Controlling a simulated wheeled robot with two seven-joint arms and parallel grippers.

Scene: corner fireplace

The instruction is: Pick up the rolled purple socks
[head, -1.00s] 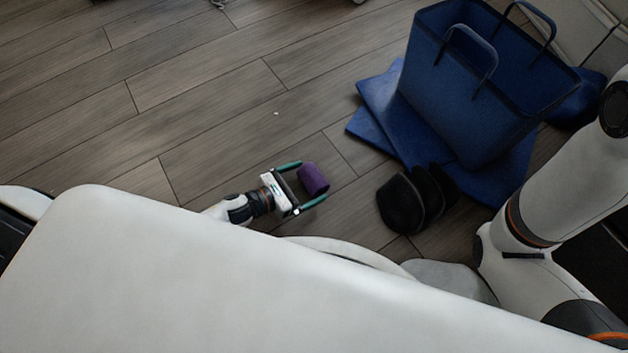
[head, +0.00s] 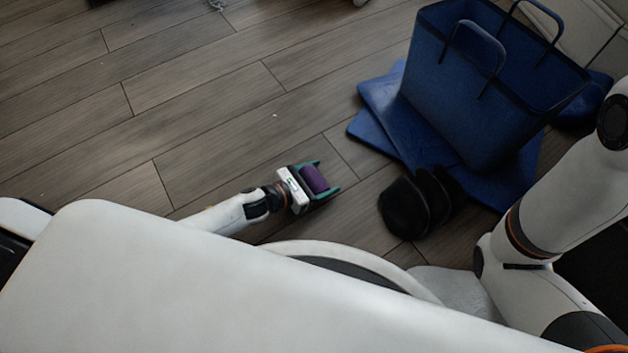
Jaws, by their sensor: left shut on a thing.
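The rolled purple socks (head: 314,179) are a small purple cylinder low over or on the wood floor, right of the picture's centre line. My left gripper (head: 319,180) comes in from the left, and its teal fingers are shut on the socks, one on each side. I cannot tell whether the socks touch the floor. My right gripper is out of view; only my right arm shows at the right edge.
A blue handled bag (head: 485,95) stands on flat blue mats (head: 375,131) at the right. Dark rounded objects (head: 405,208) lie on the floor right of the socks. The wood floor (head: 200,90) at the upper left is mostly clear.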

